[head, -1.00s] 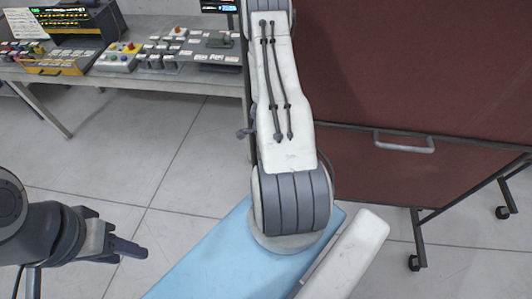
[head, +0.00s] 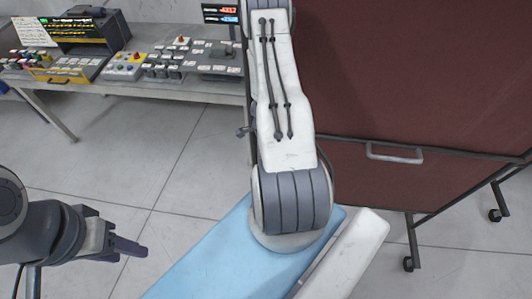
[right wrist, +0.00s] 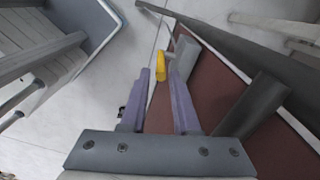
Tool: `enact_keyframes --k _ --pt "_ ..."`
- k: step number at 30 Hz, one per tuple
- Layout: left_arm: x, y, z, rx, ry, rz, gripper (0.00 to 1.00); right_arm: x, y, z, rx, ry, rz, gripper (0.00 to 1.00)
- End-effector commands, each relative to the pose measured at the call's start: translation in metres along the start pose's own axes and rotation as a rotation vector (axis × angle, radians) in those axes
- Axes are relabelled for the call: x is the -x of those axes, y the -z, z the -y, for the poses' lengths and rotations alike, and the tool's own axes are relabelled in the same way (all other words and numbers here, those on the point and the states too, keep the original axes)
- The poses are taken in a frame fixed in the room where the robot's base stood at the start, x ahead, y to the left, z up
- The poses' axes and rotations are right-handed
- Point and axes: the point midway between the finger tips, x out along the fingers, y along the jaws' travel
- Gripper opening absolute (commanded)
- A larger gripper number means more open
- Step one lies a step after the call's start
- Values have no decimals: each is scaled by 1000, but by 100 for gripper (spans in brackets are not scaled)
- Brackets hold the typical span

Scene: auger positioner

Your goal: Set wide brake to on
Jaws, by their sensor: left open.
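The wide brake cannot be singled out; no label is readable at this size. A bench with control boxes stands at the back left in the head view, with a button-and-switch panel (head: 180,62) and a yellow-edged box (head: 75,70). My left gripper (head: 128,248) is open and empty at the lower left, over the floor, well short of the bench. My right gripper is hidden in the head view. In the right wrist view my right gripper (right wrist: 160,75) has its two purple fingers apart. A yellow piece (right wrist: 161,65) shows between or beyond their tips; contact cannot be told.
A large dark red board (head: 420,70) with a grey handle (head: 394,153) on a wheeled frame stands close on the right. The bench edge (head: 160,88) runs along the back left. Clear floor (head: 110,165) lies between my left gripper and the bench.

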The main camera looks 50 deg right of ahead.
Motion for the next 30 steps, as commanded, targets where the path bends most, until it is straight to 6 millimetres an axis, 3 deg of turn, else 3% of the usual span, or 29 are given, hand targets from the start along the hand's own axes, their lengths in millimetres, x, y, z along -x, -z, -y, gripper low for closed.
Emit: enact_keyframes --k 1,8,30 --pt "14 1 -1 1 0 0 47 14 0 0 1 -1 0 30" --pt "29 2 -2 3 0 0 47 29 0 0 1 -1 0 30" --pt "28 2 -2 3 0 0 47 31 -4 1 16 2 3 30"
